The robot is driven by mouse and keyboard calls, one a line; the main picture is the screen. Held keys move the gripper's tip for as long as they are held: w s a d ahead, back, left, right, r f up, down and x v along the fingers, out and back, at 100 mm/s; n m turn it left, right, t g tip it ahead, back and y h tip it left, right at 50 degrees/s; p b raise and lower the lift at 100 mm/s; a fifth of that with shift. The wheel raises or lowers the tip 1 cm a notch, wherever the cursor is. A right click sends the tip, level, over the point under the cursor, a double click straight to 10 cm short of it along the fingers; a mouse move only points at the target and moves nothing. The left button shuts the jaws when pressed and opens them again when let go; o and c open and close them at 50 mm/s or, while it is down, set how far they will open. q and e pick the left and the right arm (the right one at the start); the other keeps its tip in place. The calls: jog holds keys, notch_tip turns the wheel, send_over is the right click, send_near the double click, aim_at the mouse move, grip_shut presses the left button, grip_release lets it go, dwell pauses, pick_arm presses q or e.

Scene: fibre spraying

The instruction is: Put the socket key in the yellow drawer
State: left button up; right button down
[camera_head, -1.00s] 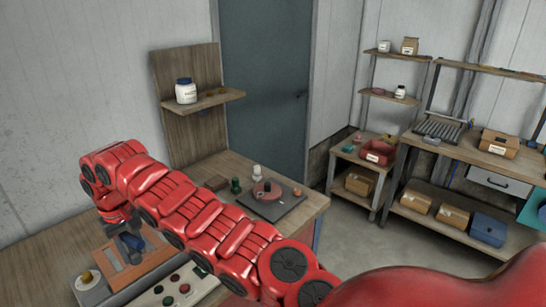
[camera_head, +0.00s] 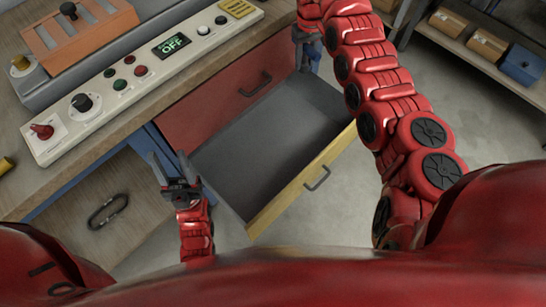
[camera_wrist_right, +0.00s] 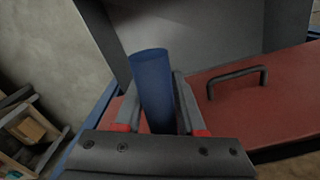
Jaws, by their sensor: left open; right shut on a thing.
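The yellow drawer (camera_head: 300,188) is pulled out in the head view; its grey inside (camera_head: 262,143) looks empty. My right gripper (camera_head: 304,58) is at the drawer's far right corner. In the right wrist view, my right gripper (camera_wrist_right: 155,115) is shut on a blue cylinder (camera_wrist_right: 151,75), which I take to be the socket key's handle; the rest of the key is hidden. My left gripper (camera_head: 167,160) is open and empty, just left of the drawer, near its left side.
A red drawer front (camera_head: 215,100) with a dark handle is behind the yellow drawer. The bench carries a control panel (camera_head: 140,75) reading OFF and an orange wooden holder (camera_head: 80,35). A shelf with boxes (camera_head: 480,43) stands at the upper right. Floor is clear right of the drawer.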

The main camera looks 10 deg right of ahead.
jog(key=n+b, duration=0.2)
jog(key=b, duration=1.3)
send_near(302, 140)
notch_tip(302, 140, down, 5)
jog(key=b, duration=0.3)
jog(key=shift+a, duration=0.1)
jog(key=shift+f, duration=0.2)
jog(key=shift+f, duration=0.15)
jog(key=c, duration=0.5)
grip_release()
notch_tip(302, 140, up, 12)
jog(key=p, duration=0.3)
jog(key=shift+p, duration=0.3)
